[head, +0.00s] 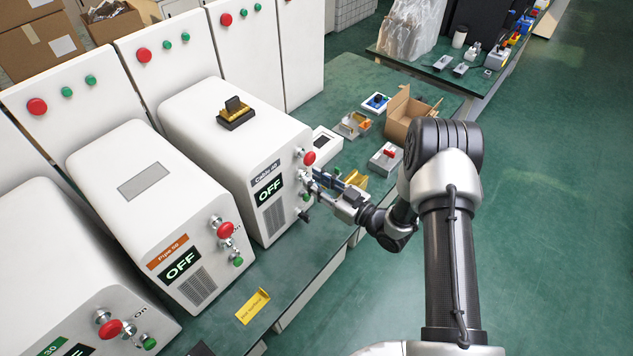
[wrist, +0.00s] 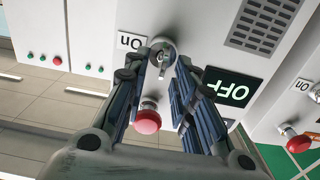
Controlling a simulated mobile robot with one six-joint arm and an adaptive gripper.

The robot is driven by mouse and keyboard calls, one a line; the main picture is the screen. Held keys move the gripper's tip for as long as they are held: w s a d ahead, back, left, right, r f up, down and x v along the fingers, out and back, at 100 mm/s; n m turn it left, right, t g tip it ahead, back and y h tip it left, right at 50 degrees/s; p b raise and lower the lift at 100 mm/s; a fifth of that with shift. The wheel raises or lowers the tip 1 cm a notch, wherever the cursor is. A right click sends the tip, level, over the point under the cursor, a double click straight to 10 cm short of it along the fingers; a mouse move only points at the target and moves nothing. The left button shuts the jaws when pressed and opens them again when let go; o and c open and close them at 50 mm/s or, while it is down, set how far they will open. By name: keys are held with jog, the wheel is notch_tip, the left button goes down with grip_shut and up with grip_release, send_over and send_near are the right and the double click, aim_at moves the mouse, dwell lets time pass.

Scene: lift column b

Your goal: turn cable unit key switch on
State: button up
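The cable unit (head: 230,150) is a white box with a dark label that seems to start with "Cable" and a lit OFF display (head: 270,191). The display also shows in the wrist view (wrist: 232,92), turned over. Its key switch (wrist: 162,50) is a round metal lock with a small key in it, beside an "On" label (wrist: 131,42). A red button (wrist: 148,120) sits near the key. My gripper (head: 316,184) is at the unit's front panel. In the wrist view its fingers (wrist: 162,68) are apart, one on each side of the key; contact cannot be told.
The pipe unit (head: 150,200), with its own OFF display, red button and key, stands to the left. A yellow sign (head: 252,306) lies on the green bench. An open cardboard box (head: 408,112) and small devices lie behind my gripper. The floor at right is clear.

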jog(key=shift+c, duration=0.4)
grip_shut()
jog(key=m, duration=0.3)
jog(key=m+b, duration=0.1)
jog(key=m, duration=0.1)
jog(key=shift+w+d+f+m, duration=0.1)
jog(key=shift+w+d+m, duration=0.15)
jog(key=shift+m, duration=0.05)
jog(key=m, duration=0.6)
jog(key=shift+w+d+f+b, duration=0.15)
jog(key=shift+f+b, duration=0.1)
jog(key=shift+b, duration=0.05)
jog(key=shift+m, duration=0.3)
jog(key=shift+o, duration=0.4)
grip_release()
